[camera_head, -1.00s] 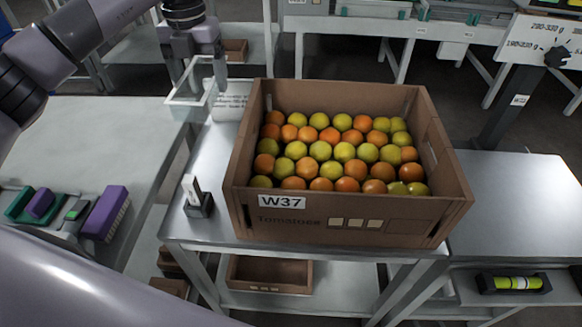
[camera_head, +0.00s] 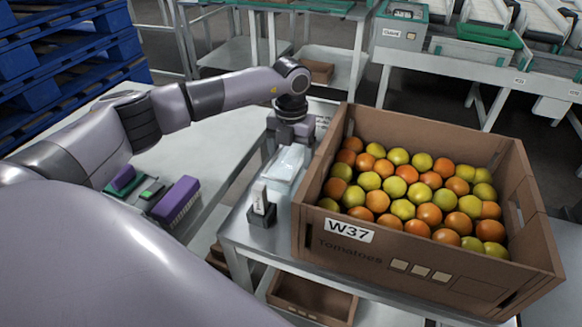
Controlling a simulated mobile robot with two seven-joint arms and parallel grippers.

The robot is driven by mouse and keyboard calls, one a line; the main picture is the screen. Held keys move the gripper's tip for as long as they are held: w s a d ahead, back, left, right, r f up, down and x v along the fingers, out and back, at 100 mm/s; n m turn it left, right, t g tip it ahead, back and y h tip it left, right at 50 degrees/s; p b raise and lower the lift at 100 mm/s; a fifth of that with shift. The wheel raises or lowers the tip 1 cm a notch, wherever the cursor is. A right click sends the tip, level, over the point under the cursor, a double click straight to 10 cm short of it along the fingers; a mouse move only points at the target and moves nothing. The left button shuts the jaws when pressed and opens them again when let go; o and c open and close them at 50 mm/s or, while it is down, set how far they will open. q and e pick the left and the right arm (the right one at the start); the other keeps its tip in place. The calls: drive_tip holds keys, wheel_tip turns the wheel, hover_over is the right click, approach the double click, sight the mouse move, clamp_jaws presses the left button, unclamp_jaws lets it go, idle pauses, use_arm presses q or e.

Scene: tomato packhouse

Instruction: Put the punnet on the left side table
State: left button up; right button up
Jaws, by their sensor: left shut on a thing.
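The clear punnet (camera_head: 285,166) is at the back left of the steel bench, just left of the tomato box. My left gripper (camera_head: 289,141) reaches over it from behind and is shut on it, partly hiding its far end. I cannot tell whether the punnet touches the bench. The left side table (camera_head: 213,133) is the pale table left of the bench, partly behind my left arm. My right gripper is out of view.

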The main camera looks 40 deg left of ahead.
sight(291, 167)
use_arm(q)
drive_tip(key=shift+f, duration=2)
drive_tip(key=shift+f, duration=0.1)
drive_tip(key=o, duration=1)
drive_tip(key=shift+o, duration=0.2)
wheel_tip(291, 167, up, 12)
drive_tip(key=shift+p, duration=0.35)
